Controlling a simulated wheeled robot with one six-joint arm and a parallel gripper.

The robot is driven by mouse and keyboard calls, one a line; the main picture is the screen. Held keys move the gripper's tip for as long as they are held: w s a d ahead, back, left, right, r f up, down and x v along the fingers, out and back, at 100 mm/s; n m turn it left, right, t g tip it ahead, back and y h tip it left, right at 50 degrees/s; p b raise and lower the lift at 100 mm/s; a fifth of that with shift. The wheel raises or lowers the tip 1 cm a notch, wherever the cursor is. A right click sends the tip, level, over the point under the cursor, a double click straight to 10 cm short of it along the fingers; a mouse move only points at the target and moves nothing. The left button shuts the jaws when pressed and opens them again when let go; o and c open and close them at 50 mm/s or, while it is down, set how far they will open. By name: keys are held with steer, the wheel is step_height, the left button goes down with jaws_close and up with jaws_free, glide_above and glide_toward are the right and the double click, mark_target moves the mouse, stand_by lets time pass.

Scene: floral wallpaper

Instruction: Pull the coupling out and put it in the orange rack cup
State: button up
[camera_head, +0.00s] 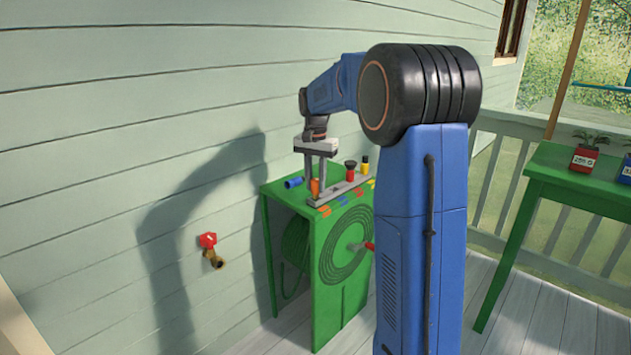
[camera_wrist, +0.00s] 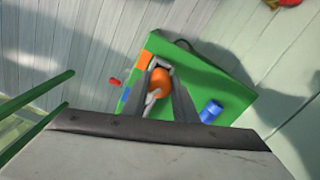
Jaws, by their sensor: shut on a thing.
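My gripper (camera_head: 316,188) points down over the left end of a grey rack (camera_head: 345,186) on the green hose stand. Its fingers are shut on an orange rounded piece (camera_wrist: 160,80), which also shows between them in the head view (camera_head: 315,188). I cannot tell for sure whether this piece is the coupling or a rack cup, or whether it is clear of the rack. A blue cylinder (camera_head: 293,182) lies on the stand's top to the left; it also shows in the wrist view (camera_wrist: 210,112).
The green stand (camera_head: 340,290) holds a coiled hose and stands by the pale board wall. Black-and-red (camera_head: 350,170) and yellow (camera_head: 365,165) pieces stand farther along the rack. A red-handled tap (camera_head: 209,243) is on the wall. A green table (camera_head: 575,180) with pots stands right.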

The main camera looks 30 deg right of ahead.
mark_target(315, 180)
steer(key=shift+f, duration=0.95)
steer(key=o, duration=1.1)
steer(key=shift+o, duration=0.2)
steer(key=shift+r, duration=0.1)
step_height(315, 180, up, 17)
steer(key=shift+s+a+r, duration=0.1)
